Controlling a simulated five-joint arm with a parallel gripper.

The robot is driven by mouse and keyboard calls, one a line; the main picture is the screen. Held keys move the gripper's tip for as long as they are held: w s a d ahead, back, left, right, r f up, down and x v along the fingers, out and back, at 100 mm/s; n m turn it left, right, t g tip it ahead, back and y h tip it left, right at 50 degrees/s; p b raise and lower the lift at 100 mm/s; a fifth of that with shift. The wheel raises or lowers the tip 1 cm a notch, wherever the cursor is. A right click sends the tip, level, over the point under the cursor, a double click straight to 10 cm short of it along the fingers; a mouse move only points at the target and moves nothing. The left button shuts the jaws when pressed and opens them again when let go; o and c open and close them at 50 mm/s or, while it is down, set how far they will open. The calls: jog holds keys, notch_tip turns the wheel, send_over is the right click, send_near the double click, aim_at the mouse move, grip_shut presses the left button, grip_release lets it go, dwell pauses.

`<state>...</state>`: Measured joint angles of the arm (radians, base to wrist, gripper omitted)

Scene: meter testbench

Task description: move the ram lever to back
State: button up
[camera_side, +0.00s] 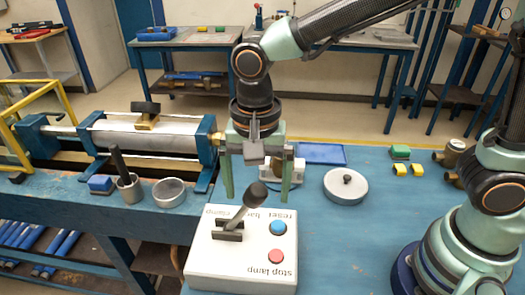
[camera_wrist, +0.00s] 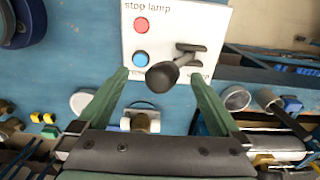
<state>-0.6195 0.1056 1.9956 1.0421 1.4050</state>
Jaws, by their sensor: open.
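The ram lever has a dark round knob (camera_side: 256,194) on a grey stem, which rises from a dark slotted base (camera_side: 229,232) on a white control box (camera_side: 205,262). The stem leans up to the right in the side view. In the wrist view the knob (camera_wrist: 161,76) shows large, with the lever base above right of it. My gripper (camera_side: 257,200) is open, its two green fingers pointing down at about knob height. In the wrist view the knob appears between the fingertips (camera_wrist: 158,76); no contact shows, and its depth between them is unclear.
The box also bears a blue button (camera_side: 278,228) and a red button (camera_side: 276,256). A ram cylinder (camera_side: 150,138), a cup with a dark rod (camera_side: 130,188) and a metal bowl (camera_side: 169,192) stand left.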

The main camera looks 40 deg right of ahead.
jog(key=shift+w+a+r, duration=0.1)
jog(key=shift+w+a, duration=0.05)
jog(key=shift+r, duration=0.1)
jog(key=shift+r, duration=2.65)
jog(key=s+d+r+n+t, duration=0.1)
jog(key=d+n+t, duration=0.4)
jog(key=d, duration=1.6)
jog(key=r+n, duration=0.1)
jog(key=n, duration=0.3)
jog(key=shift+s+d+t, duration=0.2)
jog(key=shift+d+t, duration=0.05)
jog(key=shift+t, duration=0.05)
